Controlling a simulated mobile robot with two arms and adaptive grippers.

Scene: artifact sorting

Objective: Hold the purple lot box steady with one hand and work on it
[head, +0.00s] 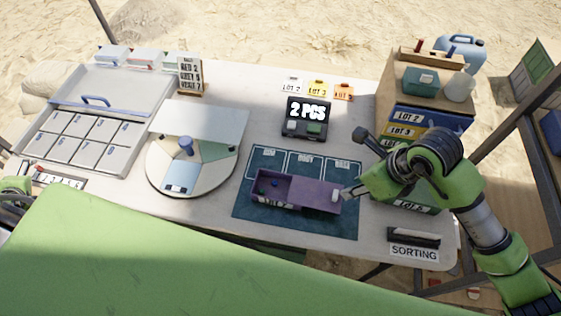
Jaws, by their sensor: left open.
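The purple lot box (312,194) lies on a dark teal mat (345,226). Its left part is open and a small dark blue piece (275,184) shows inside. Its right part is covered, with a pale tab (335,195) near the right end. My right gripper (348,192) is at the box's right end; whether its fingers close on the box is too small to tell. My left gripper (14,200) is open at the left picture edge, far from the box and partly cut off.
A round sectioned tray (218,172) and a grey case with numbered cells (125,110) stand left of the mat. A "2 PCS" display (306,110) is behind it. A wooden lot rack (385,95) and a "SORTING" sign (414,252) stand at the right.

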